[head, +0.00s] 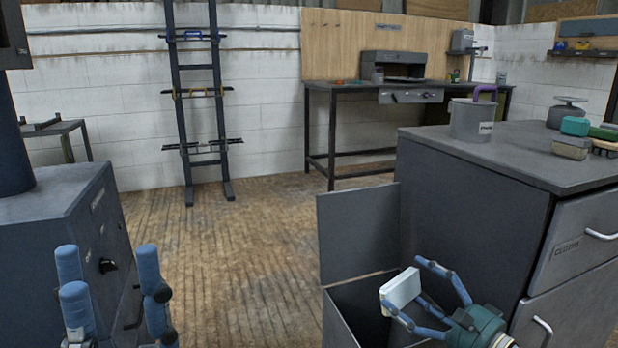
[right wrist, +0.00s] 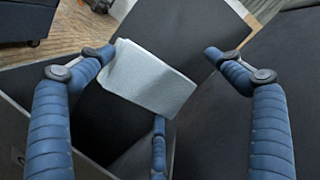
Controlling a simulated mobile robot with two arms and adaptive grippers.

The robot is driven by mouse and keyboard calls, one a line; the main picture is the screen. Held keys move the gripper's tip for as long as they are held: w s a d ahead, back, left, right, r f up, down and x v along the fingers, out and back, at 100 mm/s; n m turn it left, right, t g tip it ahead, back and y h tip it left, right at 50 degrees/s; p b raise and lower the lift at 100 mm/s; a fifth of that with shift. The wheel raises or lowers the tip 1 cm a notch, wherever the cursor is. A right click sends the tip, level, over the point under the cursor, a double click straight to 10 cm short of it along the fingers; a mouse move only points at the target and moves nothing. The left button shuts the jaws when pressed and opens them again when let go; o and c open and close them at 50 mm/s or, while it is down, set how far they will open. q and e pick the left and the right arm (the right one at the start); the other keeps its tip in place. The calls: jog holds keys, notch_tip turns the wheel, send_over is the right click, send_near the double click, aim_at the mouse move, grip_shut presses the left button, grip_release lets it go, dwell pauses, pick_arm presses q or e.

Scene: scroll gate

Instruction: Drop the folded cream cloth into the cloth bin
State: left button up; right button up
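The folded cream cloth (head: 401,290) looks like a pale flat pad, tilted, over the mouth of the dark grey cloth bin (head: 338,326). The bin's lid (head: 357,236) stands upright at its back. My right gripper (head: 412,288) is over the bin with its fingers spread wide. In the right wrist view the cloth (right wrist: 152,80) lies by the left fingertip, with a gap to the right finger (right wrist: 250,95); whether it still touches a finger I cannot tell. My left gripper (head: 112,272) is empty at the lower left, fingers apart.
A grey drawer cabinet (head: 470,195) stands right beside the bin, with a lidded pot (head: 472,118) and other items on top. A grey cabinet (head: 60,225) is at the left. A workbench (head: 400,88) and a rack (head: 200,95) stand at the back. The middle floor is clear.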

jog(key=v, duration=1)
